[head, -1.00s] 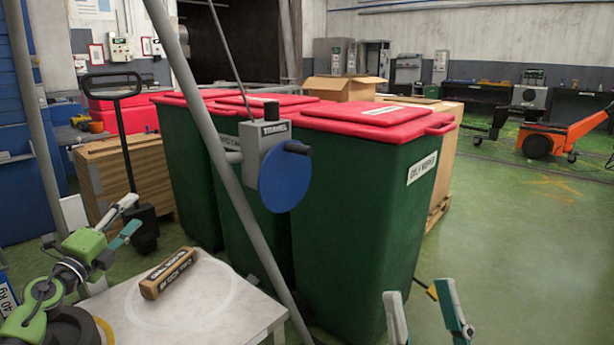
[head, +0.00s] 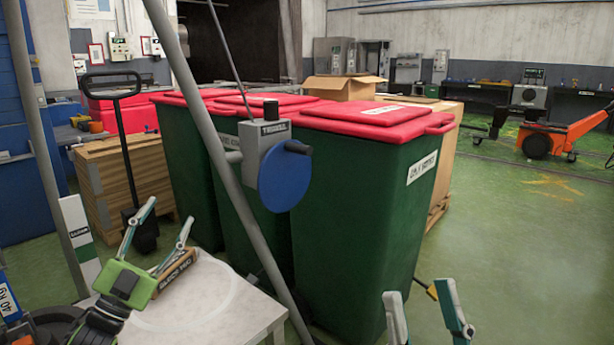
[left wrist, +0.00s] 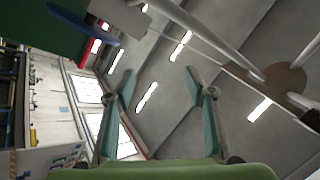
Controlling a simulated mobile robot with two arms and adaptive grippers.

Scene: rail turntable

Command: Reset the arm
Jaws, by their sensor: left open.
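My left gripper (head: 170,214) is at the lower left of the head view, pointing up, with its two fingers spread. In the left wrist view its fingers (left wrist: 158,80) stand apart with nothing between them and the ceiling lights behind. A brown lettered block (head: 178,268) lies on the pale table (head: 222,307), partly hidden behind the left gripper's fingers. My right gripper (head: 420,292) shows only by its fingers at the bottom edge, spread apart and with nothing between them.
A slanting grey pole (head: 228,180) and a grey box marked TRAVEL (head: 264,138) with a blue disc (head: 285,182) stand near the middle. Green bins (head: 350,210) with red lids are behind.

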